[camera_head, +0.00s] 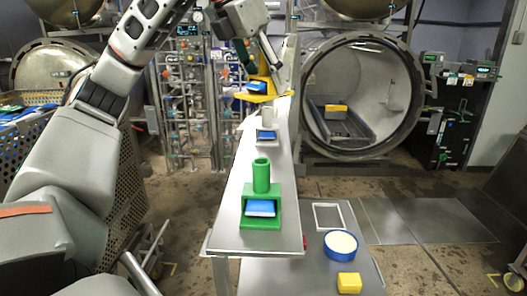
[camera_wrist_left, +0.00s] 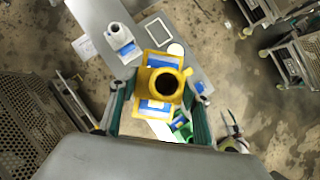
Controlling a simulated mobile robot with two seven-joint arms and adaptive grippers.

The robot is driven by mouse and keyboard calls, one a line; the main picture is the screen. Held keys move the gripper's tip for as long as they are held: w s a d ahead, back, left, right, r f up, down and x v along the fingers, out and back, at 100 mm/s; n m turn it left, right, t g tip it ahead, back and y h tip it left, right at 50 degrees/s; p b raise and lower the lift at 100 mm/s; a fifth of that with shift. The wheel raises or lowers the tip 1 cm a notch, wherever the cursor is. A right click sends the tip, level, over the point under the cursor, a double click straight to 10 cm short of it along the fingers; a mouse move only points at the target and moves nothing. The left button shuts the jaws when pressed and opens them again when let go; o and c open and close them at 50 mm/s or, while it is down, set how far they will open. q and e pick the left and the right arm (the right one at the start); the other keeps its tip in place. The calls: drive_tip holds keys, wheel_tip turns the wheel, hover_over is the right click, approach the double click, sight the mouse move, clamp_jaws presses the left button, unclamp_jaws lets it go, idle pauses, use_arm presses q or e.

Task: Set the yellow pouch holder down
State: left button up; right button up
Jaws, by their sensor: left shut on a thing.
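The yellow pouch holder (camera_head: 262,91) is at the far end of the long metal table (camera_head: 237,215), with a blue pouch in it. In the left wrist view the same yellow holder (camera_wrist_left: 152,62) shows its round hollow post from above. My left gripper (camera_head: 268,62) is shut on the yellow holder; in the left wrist view its fingers (camera_wrist_left: 163,88) are on either side of the post. I cannot tell whether the holder touches the table. My right gripper is not in view.
A white holder (camera_head: 266,119) and a green holder (camera_head: 262,190), both with blue pouches, stand nearer on the table. A lower surface holds a white frame (camera_head: 328,216), a blue-rimmed dish (camera_head: 341,254) and a yellow block (camera_head: 349,283). An open autoclave (camera_head: 399,110) stands behind right.

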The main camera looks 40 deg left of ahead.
use_arm(q)
wheel_tip(320, 180, down, 12)
drive_tip(key=shift+a+r, duration=0.1)
drive_tip(key=shift+f+b, duration=0.65)
drive_tip(key=shift+f, duration=1.9)
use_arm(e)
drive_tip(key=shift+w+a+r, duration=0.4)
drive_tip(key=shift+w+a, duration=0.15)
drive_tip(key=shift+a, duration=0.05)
use_arm(q)
drive_tip(key=o, duration=1.3)
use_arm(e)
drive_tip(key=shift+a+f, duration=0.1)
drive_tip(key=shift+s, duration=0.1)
